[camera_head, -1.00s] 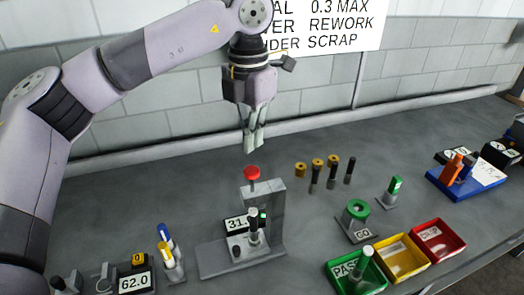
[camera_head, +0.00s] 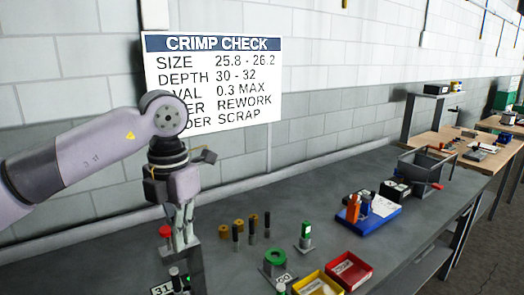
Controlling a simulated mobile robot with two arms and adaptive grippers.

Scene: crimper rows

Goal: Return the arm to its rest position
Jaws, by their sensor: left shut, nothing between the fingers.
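My left arm comes in from the left, and its gripper (camera_head: 184,226) points down above the grey workbench (camera_head: 325,190). Its fingers are together with nothing between them. The gripper is in front of or just beside a grey stand with a red knob (camera_head: 165,231); I cannot tell whether they touch. My right gripper is out of view.
Several brass and black pieces (camera_head: 238,228) stand right of the gripper. A crimp check sign (camera_head: 215,75) hangs behind.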

